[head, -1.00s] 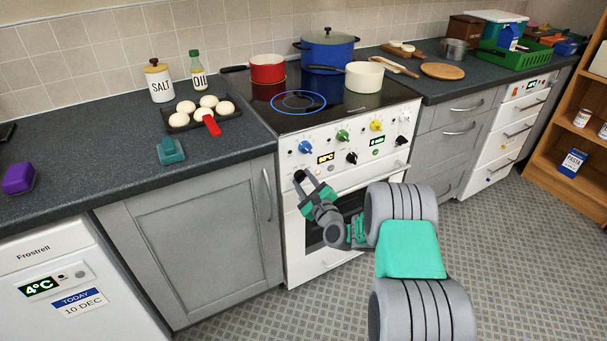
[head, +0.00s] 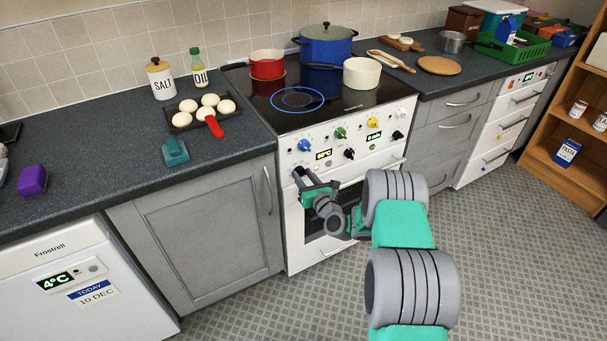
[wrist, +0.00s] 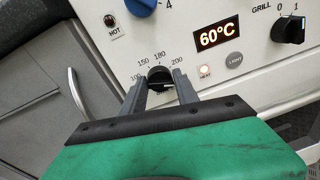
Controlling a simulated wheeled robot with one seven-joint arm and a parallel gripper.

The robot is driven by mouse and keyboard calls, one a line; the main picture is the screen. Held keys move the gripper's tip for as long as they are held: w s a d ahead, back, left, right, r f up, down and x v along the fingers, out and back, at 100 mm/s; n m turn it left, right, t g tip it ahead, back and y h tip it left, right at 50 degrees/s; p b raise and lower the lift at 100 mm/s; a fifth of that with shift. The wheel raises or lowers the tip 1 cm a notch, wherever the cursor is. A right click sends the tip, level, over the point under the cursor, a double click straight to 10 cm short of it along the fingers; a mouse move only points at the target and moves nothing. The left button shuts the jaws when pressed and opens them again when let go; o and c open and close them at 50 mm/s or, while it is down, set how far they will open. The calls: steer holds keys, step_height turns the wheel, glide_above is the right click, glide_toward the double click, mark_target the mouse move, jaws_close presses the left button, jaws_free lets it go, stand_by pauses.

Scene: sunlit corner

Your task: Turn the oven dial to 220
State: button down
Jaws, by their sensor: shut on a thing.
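The oven dial (wrist: 159,74) is a black knob on the white front panel, with 100, 150, 180 and 200 visible around it in the wrist view. My gripper (wrist: 160,82) has one finger on each side of the dial and is shut on it. The 220 mark and the dial's pointer cannot be made out. The orange display (wrist: 220,33) reads 60°C, and a small lamp (wrist: 204,71) below it is lit.
A blue knob (wrist: 140,5) and a black grill knob (wrist: 289,28) sit close by on the panel. The oven door handle (head: 385,165) runs below the panel. A grey cupboard (head: 195,235) stands left. Pans rest on the hob (head: 300,119). Floor (head: 500,260) is clear at right.

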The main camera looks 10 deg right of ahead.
steer(key=shift+a+f+m, duration=0.1)
steer(key=shift+a+m, duration=0.1)
steer(key=shift+m, duration=0.2)
steer(key=c, duration=1.1)
jaws_free()
steer(key=shift+c, duration=0.2)
steer(key=shift+o, duration=0.9)
steer(key=shift+d, duration=0.1)
steer(key=shift+s+d, duration=0.15)
steer(key=shift+s, duration=0.1)
steer(key=v, duration=0.7)
steer(key=shift+s, duration=0.15)
